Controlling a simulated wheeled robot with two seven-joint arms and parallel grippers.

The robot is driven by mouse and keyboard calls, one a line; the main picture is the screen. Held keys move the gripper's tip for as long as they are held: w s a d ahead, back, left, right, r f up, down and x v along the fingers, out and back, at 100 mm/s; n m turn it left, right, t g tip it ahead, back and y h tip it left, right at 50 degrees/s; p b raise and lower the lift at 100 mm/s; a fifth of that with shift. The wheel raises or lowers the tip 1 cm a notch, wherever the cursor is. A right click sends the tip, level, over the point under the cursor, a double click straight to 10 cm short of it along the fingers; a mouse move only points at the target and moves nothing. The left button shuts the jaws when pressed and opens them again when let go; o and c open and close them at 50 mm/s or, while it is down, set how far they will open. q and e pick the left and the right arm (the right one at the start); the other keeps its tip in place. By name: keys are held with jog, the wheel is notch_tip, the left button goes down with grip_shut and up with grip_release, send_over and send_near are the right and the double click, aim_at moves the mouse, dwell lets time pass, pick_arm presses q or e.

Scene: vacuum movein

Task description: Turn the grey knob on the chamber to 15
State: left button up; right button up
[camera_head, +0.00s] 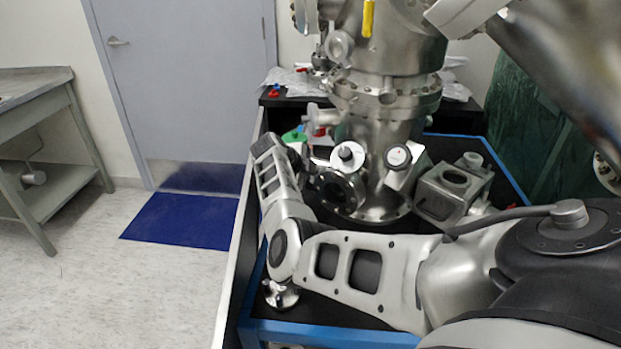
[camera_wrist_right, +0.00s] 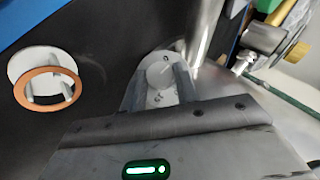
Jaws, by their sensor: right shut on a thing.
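In the right wrist view, the grey knob (camera_wrist_right: 160,74) sits on a rounded grey plate with small marks too small to read. My right gripper (camera_wrist_right: 158,88) is shut on the grey knob, one finger on each side. My left gripper is not seen.
A steel block with a round opening (camera_head: 455,180) stands right of the chamber. A small metal fitting (camera_head: 281,294) lies near the blue-edged bench's front left corner. In the wrist view, a copper ring (camera_wrist_right: 50,88) is left of the knob. Open floor lies left of the bench.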

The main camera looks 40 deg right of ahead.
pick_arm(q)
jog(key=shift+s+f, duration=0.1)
pick_arm(e)
jog(key=shift+a, duration=0.1)
jog(key=shift+f+m+t+h+b, duration=0.2)
jog(key=shift+m+t+h+b, duration=0.1)
jog(key=shift+m+h+b, duration=0.3)
jog(key=shift+s+a+f+m+t+h+b, duration=0.1)
jog(key=shift+f+m+t+h+b, duration=0.15)
jog(key=shift+m+h+b, duration=0.95)
jog(key=shift+m+b, duration=0.3)
jog(key=shift+b, duration=0.4)
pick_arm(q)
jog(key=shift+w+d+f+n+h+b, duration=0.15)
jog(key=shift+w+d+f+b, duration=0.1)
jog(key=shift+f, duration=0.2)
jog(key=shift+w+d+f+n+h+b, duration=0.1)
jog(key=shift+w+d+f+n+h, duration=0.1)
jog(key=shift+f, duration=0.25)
pick_arm(e)
jog(key=shift+r, duration=0.1)
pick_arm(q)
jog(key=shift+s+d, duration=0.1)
pick_arm(e)
jog(key=shift+m+h, duration=0.3)
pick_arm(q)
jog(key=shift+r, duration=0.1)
pick_arm(e)
jog(key=shift+r, duration=0.1)
jog(key=o, duration=1)
